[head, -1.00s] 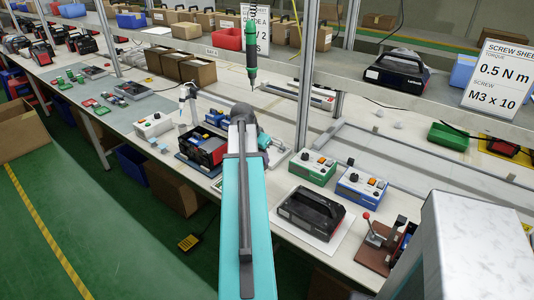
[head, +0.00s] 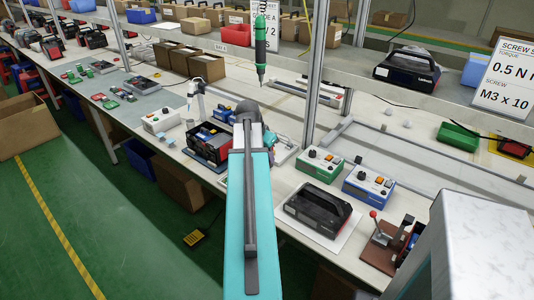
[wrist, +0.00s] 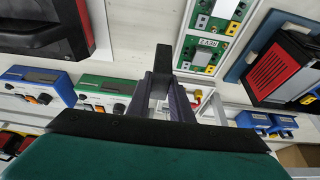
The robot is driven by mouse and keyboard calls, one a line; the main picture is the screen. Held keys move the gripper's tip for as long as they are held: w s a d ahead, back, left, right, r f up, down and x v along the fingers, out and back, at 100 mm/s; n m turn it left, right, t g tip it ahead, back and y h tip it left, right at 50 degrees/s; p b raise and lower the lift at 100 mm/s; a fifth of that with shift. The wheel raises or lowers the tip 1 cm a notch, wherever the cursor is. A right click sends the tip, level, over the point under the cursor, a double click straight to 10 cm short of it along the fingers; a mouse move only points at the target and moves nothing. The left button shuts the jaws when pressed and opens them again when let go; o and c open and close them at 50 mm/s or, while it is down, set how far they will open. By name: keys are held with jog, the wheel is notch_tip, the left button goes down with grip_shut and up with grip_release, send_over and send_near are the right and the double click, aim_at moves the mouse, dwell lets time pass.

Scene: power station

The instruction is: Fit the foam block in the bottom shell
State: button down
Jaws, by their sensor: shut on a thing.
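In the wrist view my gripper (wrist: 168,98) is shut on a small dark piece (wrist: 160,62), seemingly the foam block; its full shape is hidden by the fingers. In the head view my own arm hides the fingertips and the held piece. A red-and-black open unit (head: 209,142), which may be the bottom shell, sits on a dark blue mat (head: 196,156) just left of my arm's end. It shows at the right in the wrist view (wrist: 288,68), apart from the gripper.
A green-faced tester (head: 320,165) and a blue one (head: 368,186) stand right of my arm. A closed black unit (head: 318,208) lies nearer the front edge. A green screwdriver (head: 261,45) hangs above the bench. Two green circuit boards (wrist: 212,32) show in the wrist view.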

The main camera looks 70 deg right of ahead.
jog(key=w+a+r+n+t, duration=0.25)
jog(key=w+a+n, duration=0.25)
jog(key=w+a, duration=0.8)
jog(key=w+a+r+n+t, duration=0.1)
jog(key=w+a+r+n, duration=0.3)
jog(key=w+a, duration=0.95)
jog(key=w+a+r+n+y, duration=0.1)
jog(key=w+a+n, duration=0.3)
jog(key=a, duration=0.8)
jog(key=w+a+r+n+t+y, duration=0.1)
jog(key=w+a+n, duration=0.3)
jog(key=a, duration=0.8)
jog(key=w+a+r+n+t+y, duration=0.1)
jog(key=w+a+r+n+y, duration=0.1)
jog(key=a, duration=1)
jog(key=w+r+n, duration=0.1)
jog(key=w+n, duration=0.1)
jog(key=w, duration=0.1)
jog(key=shift+w, duration=0.25)
